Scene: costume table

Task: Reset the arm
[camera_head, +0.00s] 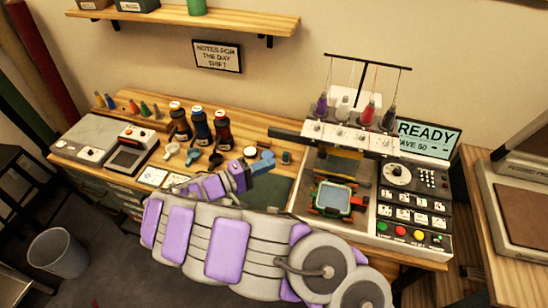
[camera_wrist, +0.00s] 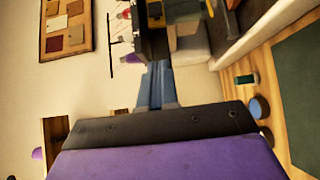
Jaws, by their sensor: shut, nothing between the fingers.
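My arm (camera_head: 228,245), grey with purple panels, stretches across the lower middle of the head view. It hides part of the workbench's front edge. My gripper (camera_head: 265,162) has blue fingers and is raised over the middle of the workbench, pointing right towards the embroidery machine. In the wrist view, my gripper (camera_wrist: 157,80) shows its blue fingers together, with nothing between them. The wrist view is turned on its side.
The workbench (camera_head: 240,115) holds several dark bottles (camera_head: 201,127) and small cups. The embroidery machine (camera_head: 345,160) with thread spools stands at right, beside a "READY" screen (camera_head: 428,137). A wall shelf (camera_head: 190,20) hangs above. A bin (camera_head: 58,253) stands on the floor at left.

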